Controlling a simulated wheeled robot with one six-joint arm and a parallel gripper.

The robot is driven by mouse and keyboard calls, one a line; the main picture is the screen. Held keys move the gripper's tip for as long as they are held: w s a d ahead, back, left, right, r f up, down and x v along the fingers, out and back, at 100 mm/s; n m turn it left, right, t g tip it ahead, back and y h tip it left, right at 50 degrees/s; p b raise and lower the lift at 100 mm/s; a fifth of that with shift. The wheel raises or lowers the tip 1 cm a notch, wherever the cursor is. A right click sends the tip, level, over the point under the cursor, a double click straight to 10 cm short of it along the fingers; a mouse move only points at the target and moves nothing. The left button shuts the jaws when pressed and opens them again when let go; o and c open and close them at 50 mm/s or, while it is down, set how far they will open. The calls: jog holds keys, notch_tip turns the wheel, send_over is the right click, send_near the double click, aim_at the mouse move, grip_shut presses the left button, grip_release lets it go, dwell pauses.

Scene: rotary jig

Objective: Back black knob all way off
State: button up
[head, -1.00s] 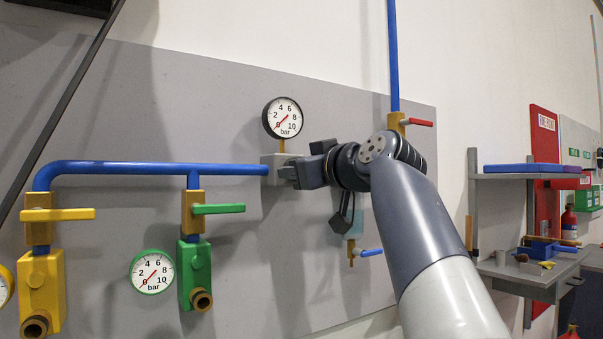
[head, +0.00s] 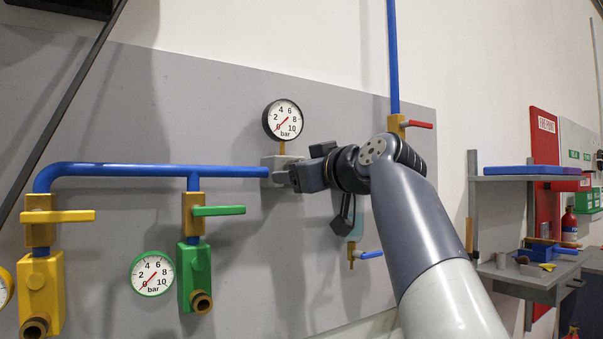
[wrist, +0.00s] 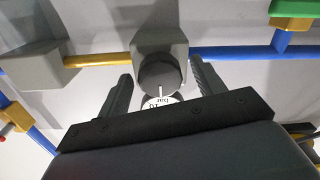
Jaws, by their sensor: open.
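The dark round knob (wrist: 160,74) sits on the front of a grey regulator block (wrist: 160,45) in the wrist view, with a pale mark on its lower rim. In the head view the grey block (head: 268,163) is on the panel, and my gripper hides the knob. My gripper (wrist: 161,72) is open, with one finger on each side of the knob and a visible gap to each. In the head view my gripper (head: 293,178) is close in front of the block. The black-rimmed gauge (head: 283,119) above has its needle near 0.
A blue pipe (head: 120,168) runs left from the block to yellow (head: 60,215) and green (head: 217,210) lever valves. A red-handled valve (head: 418,124) and a blue-handled valve (head: 369,254) are on the right. Shelves (head: 520,175) stand farther right.

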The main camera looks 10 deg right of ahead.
jog(key=b+v, duration=0.1)
jog(key=v, duration=0.9)
jog(key=shift+s+b, duration=0.35)
jog(key=shift+s, duration=0.05)
jog(key=shift+d, duration=0.1)
jog(key=p+x, duration=0.1)
jog(key=x, duration=1)
jog(key=shift+p, duration=0.4)
jog(key=shift+s+d, duration=0.1)
jog(key=shift+s, duration=0.1)
